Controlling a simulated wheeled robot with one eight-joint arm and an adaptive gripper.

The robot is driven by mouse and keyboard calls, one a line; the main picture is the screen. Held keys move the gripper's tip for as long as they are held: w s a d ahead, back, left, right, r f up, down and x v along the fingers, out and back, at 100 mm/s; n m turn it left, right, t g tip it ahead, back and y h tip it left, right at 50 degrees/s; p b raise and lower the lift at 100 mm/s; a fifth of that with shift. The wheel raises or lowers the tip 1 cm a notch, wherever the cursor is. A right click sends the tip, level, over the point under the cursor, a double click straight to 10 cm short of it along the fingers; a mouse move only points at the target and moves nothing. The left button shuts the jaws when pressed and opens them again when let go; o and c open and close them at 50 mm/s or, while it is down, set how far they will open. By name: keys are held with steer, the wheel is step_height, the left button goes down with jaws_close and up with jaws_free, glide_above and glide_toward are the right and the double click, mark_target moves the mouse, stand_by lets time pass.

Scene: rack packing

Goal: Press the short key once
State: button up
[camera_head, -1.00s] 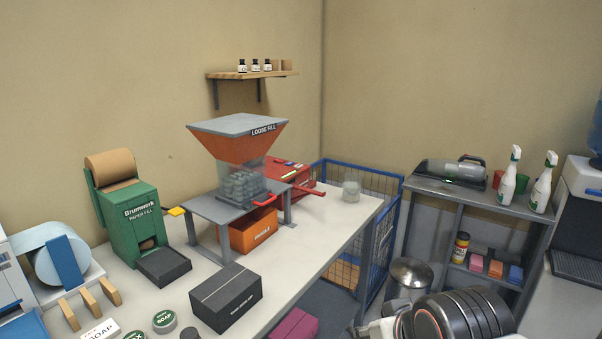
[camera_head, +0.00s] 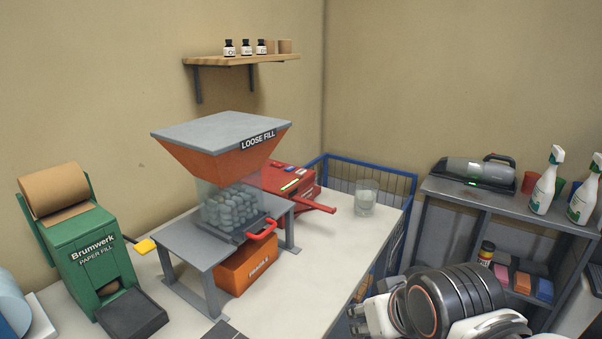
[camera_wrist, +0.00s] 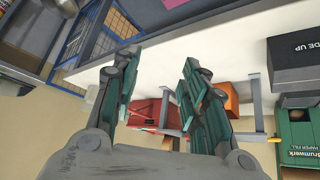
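No key is labelled clearly enough to read as the short key. The green Brumwerk paper fill machine (camera_head: 88,252) stands at the lower left, with a brown paper roll on top and a yellow paddle (camera_head: 145,246) at its right side. The red machine (camera_head: 290,186) behind the loose fill hopper carries small light-coloured strips on top and a red handle. My gripper (camera_wrist: 160,60) is open and empty in the wrist view, its two teal fingers apart above the bench. The green machine shows at that view's right edge (camera_wrist: 298,136), away from the fingers.
The loose fill hopper (camera_head: 222,148) stands on a grey stand over an orange box (camera_head: 246,270). A glass jar (camera_head: 366,196) stands at the bench's far end, by a blue wire cage (camera_head: 340,170). A grey shelf with spray bottles (camera_head: 544,184) stands at right.

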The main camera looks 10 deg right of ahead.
jaws_close()
stand_by(1.2)
